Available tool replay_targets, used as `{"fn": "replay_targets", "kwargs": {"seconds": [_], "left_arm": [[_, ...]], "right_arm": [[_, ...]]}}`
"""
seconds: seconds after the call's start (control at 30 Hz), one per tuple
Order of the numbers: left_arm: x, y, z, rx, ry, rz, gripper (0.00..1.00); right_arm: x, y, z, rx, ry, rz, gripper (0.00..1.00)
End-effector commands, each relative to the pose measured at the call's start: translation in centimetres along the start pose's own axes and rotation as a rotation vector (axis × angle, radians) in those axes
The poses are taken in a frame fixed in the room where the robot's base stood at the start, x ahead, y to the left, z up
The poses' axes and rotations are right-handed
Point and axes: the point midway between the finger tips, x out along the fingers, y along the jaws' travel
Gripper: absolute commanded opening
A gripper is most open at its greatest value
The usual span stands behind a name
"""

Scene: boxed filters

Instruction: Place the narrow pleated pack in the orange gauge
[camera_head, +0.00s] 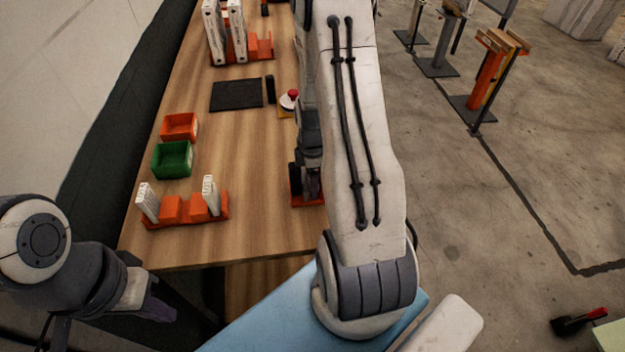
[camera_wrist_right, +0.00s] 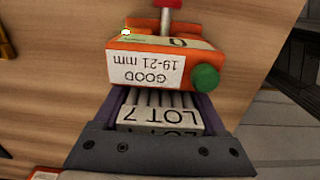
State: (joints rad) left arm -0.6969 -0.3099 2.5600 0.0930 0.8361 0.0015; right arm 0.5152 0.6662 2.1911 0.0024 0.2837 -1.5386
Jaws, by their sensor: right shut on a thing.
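In the right wrist view my right gripper (camera_wrist_right: 160,108) is shut on a white pleated pack (camera_wrist_right: 160,118) marked LOT 7. The orange gauge (camera_wrist_right: 118,46), with a "GOOD 19-21 mm" label and a green disc, is just beyond the fingertips. Whether the pack touches it I cannot tell. In the head view, the orange base of the gauge (camera_head: 310,201) shows beside my right gripper (camera_head: 310,190), partly hidden by my right arm. My left gripper (camera_head: 158,310) hangs low at the left, off the table's front edge; its jaws are unclear.
An orange rack (camera_head: 187,213) near the table's front left holds two small white packs. Behind it are a green bin (camera_head: 172,160) and an orange bin (camera_head: 179,127). A black mat (camera_head: 237,95), a red button (camera_head: 292,93) and a rack of tall white packs stand farther back.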

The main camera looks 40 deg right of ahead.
Motion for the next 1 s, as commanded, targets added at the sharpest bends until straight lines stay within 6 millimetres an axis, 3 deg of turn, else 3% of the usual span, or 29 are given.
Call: {"fn": "replay_targets", "kwargs": {"seconds": [0.1, 0.13, 0.2, 0.57, 1.0], "left_arm": [[0.3, 0.0, 0.0, 0.0, 0.0, 0.0, 0.0], [0.3, 0.0, 0.0, 0.0, 0.0, 0.0, 0.0], [0.2, 0.0, 0.0, 0.0, 0.0, 0.0, 0.0], [0.1, 0.0, 0.0, 0.0, 0.0, 0.0, 0.0], [1.6, -0.1, 0.1, 0.001, 0.0, 0.0, 0.0]], "right_arm": [[0.4, 0.0, 0.0, 0.0, 0.0, 0.0, 0.22], [0.4, 0.0, 0.0, 0.0, 0.0, 0.0, 0.78], [0.2, 0.0, 0.0, 0.0, 0.0, 0.0, 1.0], [-0.5, 0.1, 0.0, 0.0, 0.0, 0.002, 1.0], [-8.9, 0.2, 0.0, 0.0, 0.0, 0.007, 1.0]]}}
